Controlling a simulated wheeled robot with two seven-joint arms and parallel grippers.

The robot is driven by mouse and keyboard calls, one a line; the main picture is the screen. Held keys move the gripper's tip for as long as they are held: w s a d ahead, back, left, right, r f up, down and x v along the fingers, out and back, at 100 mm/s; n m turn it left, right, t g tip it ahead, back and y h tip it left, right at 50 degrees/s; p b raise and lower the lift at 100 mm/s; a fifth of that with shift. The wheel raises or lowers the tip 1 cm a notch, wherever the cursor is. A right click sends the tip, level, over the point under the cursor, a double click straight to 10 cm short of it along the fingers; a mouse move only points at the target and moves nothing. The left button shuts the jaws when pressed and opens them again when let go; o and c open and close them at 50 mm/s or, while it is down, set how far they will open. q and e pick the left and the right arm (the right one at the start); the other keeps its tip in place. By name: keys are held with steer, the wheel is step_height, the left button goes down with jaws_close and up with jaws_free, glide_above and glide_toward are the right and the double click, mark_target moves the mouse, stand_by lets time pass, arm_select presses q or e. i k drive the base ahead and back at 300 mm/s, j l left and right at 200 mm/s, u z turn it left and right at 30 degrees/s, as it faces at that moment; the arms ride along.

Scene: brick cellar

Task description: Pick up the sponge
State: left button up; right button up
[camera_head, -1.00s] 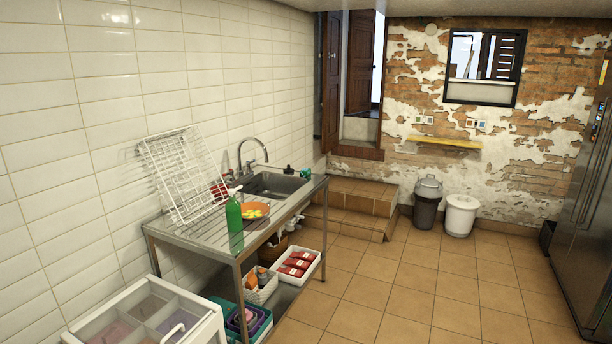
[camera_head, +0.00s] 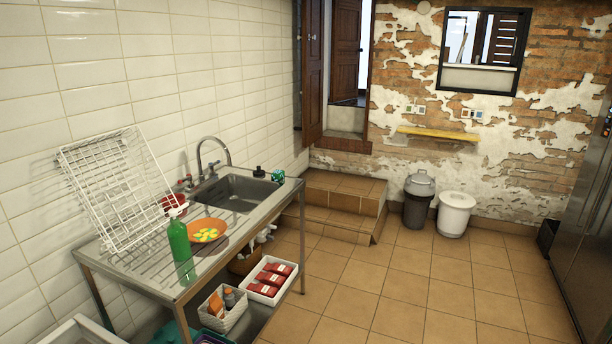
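I cannot make out a sponge for certain. A small teal-green item (camera_head: 278,176) sits at the far right corner of the metal sink counter (camera_head: 200,262); it is too small to tell whether it is the sponge. A small dark bottle (camera_head: 259,172) stands beside it, behind the sink basin (camera_head: 238,193). Neither of my grippers shows in the head view.
On the counter are a white wire rack (camera_head: 118,190), a green bottle (camera_head: 179,240), an orange plate (camera_head: 207,231) with a yellow-green pattern and a red item (camera_head: 173,203). Bins (camera_head: 455,214) stand by the back wall. The tiled floor (camera_head: 410,285) right of the counter is clear.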

mark_target(277, 175)
steer(key=i+l, duration=0.2)
steer(key=i, duration=0.25)
steer(key=i+l, duration=0.2)
steer(key=i, duration=0.3)
steer(key=i+l, duration=0.2)
steer(key=i, duration=0.25)
steer(key=i+l, duration=0.2)
steer(key=i, duration=0.25)
